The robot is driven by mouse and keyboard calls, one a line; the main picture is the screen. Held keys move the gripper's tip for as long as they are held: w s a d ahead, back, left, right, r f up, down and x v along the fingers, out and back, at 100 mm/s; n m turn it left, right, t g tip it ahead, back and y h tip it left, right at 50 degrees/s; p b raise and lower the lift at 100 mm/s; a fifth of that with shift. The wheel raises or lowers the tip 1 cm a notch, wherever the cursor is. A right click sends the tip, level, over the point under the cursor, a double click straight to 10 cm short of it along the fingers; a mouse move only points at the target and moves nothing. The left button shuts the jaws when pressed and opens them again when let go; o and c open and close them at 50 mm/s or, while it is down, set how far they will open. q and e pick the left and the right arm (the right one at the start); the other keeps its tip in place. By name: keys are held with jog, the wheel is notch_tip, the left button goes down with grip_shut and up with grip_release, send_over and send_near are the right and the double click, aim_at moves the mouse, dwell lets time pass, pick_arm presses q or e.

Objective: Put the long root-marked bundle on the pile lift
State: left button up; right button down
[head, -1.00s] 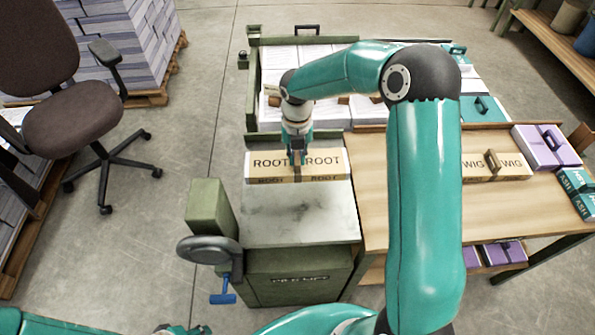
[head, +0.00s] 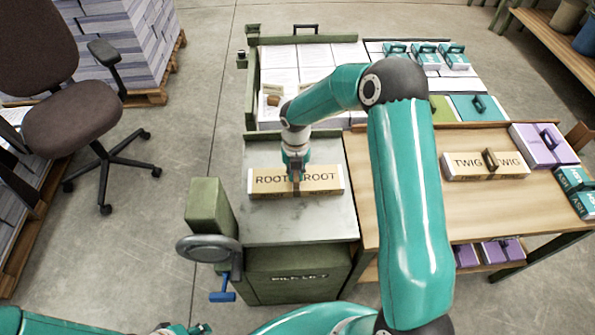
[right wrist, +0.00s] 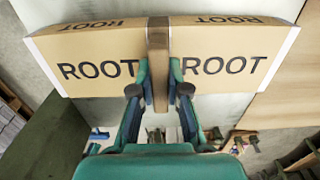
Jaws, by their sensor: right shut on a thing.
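The long bundle marked ROOT (head: 324,180) is tan with a dark band around its middle. In the head view it is over the grey top of the pile lift (head: 300,221); I cannot tell whether it touches. My right gripper (head: 296,174) is shut on the bundle's middle. In the right wrist view the fingers (right wrist: 158,85) close on the band, and the ROOT bundle (right wrist: 212,68) spans the picture. My left arm shows only in part at the lower left, and its gripper's jaws are not clear.
A wooden table (head: 400,226) to the right bears a TWIG bundle (head: 465,166), a purple bundle (head: 540,146) and teal bundles. Behind the lift is a bed of paper stacks (head: 312,56). The lift's crank wheel (head: 208,248) is at its left. An office chair (head: 70,113) stands far left.

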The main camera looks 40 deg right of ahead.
aim_at(296, 171)
jog(key=c, duration=1.2)
grip_release()
jog(key=shift+o, duration=0.2)
notch_tip(296, 171, up, 12)
jog(key=shift+b, duration=0.45)
